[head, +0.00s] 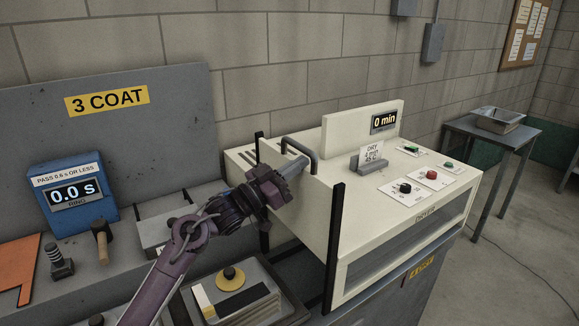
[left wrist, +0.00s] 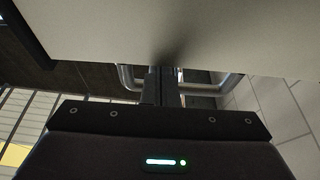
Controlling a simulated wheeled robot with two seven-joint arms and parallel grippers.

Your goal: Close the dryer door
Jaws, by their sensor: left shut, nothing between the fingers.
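The dryer (head: 325,195) is a cream box with a "0 min" display (head: 384,121) and a "DRY" card (head: 371,153) on top. A dark bar handle (head: 300,149) stands at its left end; a silver bar handle also shows in the left wrist view (left wrist: 128,79). My left gripper (head: 297,168) is at this end, just below the handle in the head view. Its fingers (left wrist: 162,80) are shut and empty, close to a pale panel (left wrist: 220,35). The gripper hides part of the dryer's left end, and I cannot tell how far the door is open. My right gripper is out of view.
A blue timer box (head: 72,193) reading "0.0 s" and a grey "3 COAT" panel (head: 160,130) are at the left.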

